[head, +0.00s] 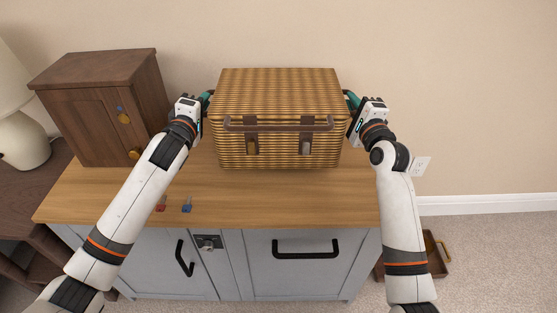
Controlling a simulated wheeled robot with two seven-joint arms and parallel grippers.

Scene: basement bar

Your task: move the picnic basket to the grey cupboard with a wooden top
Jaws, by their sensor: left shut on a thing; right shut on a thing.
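The picnic basket (280,95) is a woven tan box with a closed lid, a brown front handle and two front straps. It is upright over the wooden top of the grey cupboard (110,195), near the back wall. I cannot tell whether its underside touches the top. My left gripper (207,98) is shut on the basket's left side. My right gripper (350,98) is shut on its right side. The fingertips are partly hidden by the hands and the basket's sides.
A small dark wooden cabinet (85,115) stands left of the basket. A lamp (20,125) stands far left. A brown tray (432,262) is on the floor at right.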

